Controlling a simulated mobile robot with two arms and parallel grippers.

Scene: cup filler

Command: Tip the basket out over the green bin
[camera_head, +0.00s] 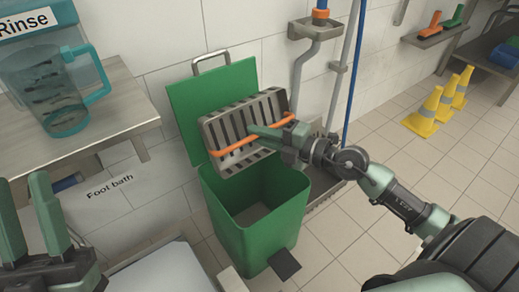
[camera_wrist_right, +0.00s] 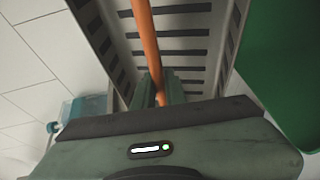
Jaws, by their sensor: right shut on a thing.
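The grey slotted basket (camera_head: 216,128) is tilted above the open green bin (camera_head: 262,222), in front of its raised lid (camera_head: 185,97). My right gripper (camera_head: 270,132) is shut on the basket's orange handle (camera_head: 232,149). In the right wrist view the handle (camera_wrist_right: 147,35) runs between the fingers (camera_wrist_right: 160,92), with the slotted basket walls (camera_wrist_right: 195,45) around it. I cannot tell whether anything is in the basket. The visible part of the bin's inside looks empty. My left gripper (camera_head: 28,215) is at the lower left, open and empty, away from the basket.
A metal table (camera_head: 120,108) at the left holds a teal pitcher (camera_head: 52,95) beside the Rinse container (camera_head: 35,22). The bin's dark pedal (camera_head: 284,263) sticks out at its front. Pipes stand behind at the right. Yellow cones (camera_head: 425,112) stand farther right on tiled floor.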

